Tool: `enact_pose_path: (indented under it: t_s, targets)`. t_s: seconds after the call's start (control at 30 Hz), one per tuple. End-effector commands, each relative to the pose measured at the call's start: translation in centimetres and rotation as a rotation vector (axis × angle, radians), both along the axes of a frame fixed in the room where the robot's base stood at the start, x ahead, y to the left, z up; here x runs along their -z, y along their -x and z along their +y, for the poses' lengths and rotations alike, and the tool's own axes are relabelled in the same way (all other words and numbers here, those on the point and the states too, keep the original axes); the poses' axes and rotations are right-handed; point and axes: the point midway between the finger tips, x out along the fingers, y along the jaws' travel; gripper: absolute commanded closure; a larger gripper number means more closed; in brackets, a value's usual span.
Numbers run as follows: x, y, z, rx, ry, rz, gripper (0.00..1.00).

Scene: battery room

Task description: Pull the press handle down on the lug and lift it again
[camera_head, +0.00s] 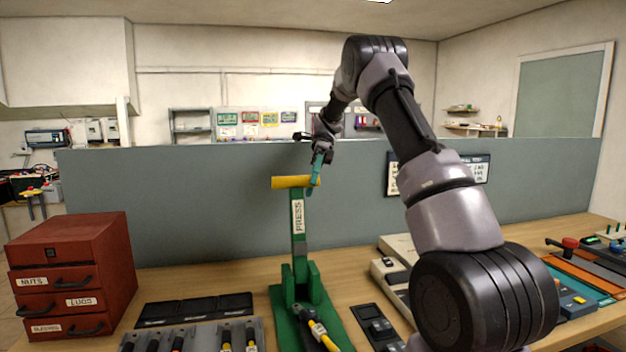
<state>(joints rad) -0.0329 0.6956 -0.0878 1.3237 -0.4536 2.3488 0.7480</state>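The green press (298,235), labelled PRESS, stands upright on the bench in the middle of the view. Its yellow handle (288,182) is a crosswise bar at the top of the raised lever. My gripper (315,180) is at the right end of this bar, with a teal finger crossing in front of it. The other finger is hidden, so I cannot tell whether the gripper is closed around the bar. A black and yellow cable piece (325,336) lies at the press base (285,320). I cannot make out the lug itself.
A red drawer cabinet (68,262) stands at left, near a rack (200,338) of tools and black trays (195,308). A grey partition (220,200) rises behind the press. Devices (573,300) crowd the right side. Some bare bench (235,277) shows left of the press.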

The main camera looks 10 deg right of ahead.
Motion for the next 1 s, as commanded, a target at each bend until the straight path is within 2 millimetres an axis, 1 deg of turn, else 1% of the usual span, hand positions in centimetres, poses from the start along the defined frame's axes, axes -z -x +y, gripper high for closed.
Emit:
enact_pose_path:
  t_s: [0.37, 0.7, 0.83, 1.0]
  targets:
    - [-0.8, -0.4, -0.2, 0.006, -0.003, -0.007, 0.28]
    - [-4.2, -3.6, -2.2, 0.005, -0.002, -0.008, 0.28]
    - [-5.0, -4.3, -2.5, 0.002, -0.004, -0.006, 0.28]
    - [-5.5, -4.7, -2.8, 0.004, -0.003, -0.007, 0.28]
